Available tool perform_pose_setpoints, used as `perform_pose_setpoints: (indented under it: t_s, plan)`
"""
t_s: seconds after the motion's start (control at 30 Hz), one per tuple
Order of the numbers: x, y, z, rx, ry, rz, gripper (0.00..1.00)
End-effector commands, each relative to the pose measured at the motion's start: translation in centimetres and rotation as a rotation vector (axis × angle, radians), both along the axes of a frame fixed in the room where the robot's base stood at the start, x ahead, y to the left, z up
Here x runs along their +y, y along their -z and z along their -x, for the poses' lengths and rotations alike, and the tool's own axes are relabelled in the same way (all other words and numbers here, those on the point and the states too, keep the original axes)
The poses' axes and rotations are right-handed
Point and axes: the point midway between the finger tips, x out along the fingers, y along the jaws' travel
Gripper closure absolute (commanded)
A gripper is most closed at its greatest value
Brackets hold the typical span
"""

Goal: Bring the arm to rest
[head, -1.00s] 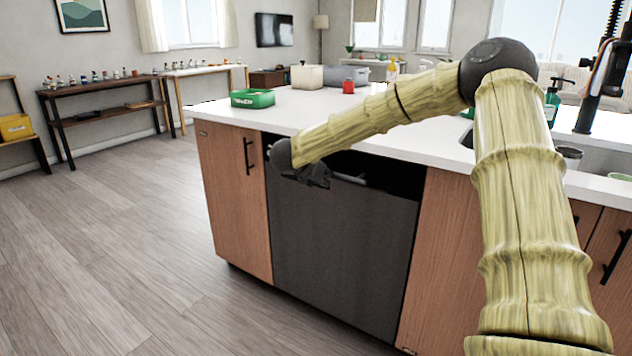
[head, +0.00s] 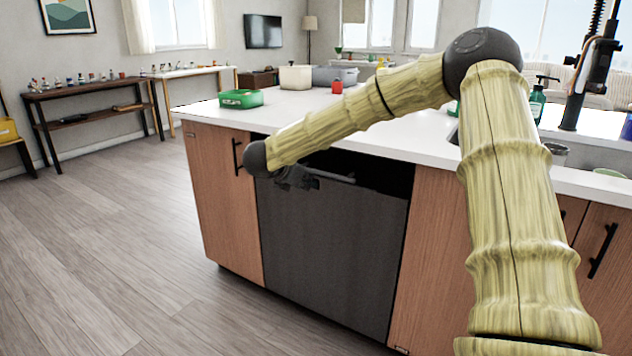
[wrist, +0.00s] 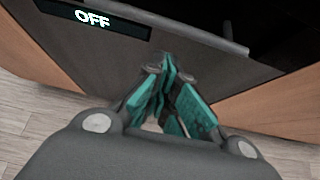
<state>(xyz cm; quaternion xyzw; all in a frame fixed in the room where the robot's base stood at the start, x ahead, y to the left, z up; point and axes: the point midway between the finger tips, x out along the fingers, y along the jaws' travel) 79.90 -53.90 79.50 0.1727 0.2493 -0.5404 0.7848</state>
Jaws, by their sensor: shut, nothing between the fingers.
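My gripper (head: 298,178) hangs at the end of my bent arm, in front of the upper part of the dark dishwasher (head: 330,250) in the island. In the wrist view my gripper (wrist: 165,95) shows its teal finger pads drawn together, with nothing between them. The dishwasher front (wrist: 215,65) lies beyond the fingers, with a panel (wrist: 95,18) that reads OFF. A dark gap shows along the dishwasher's top, under the counter. I cannot tell whether the gripper touches the front.
The white countertop (head: 390,135) runs behind and below my forearm. On it stand a green box (head: 241,99), a cream container (head: 296,78), a grey bin (head: 335,75) and a small red item (head: 337,87). A soap bottle (head: 537,102) stands at right. The floor (head: 120,240) at left is clear.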

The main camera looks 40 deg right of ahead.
Motion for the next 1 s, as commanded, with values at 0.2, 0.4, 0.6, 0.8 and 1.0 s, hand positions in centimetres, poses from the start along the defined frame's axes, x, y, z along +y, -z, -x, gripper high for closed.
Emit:
perform_pose_setpoints:
  t_s: [0.2, 0.4, 0.6, 0.8, 1.0]
  plan:
    - [3.1, -2.6, 1.2, -0.001, -0.002, 0.000, 1.00]
    - [5.0, -4.0, 2.0, -0.001, -0.001, 0.000, 1.00]
    - [5.8, -4.5, 2.4, 0.000, 0.001, -0.002, 1.00]
    - [6.0, -4.3, 2.4, 0.006, -0.006, 0.003, 1.00]
    - [7.8, 0.4, 1.8, 0.171, -0.207, 0.126, 1.00]
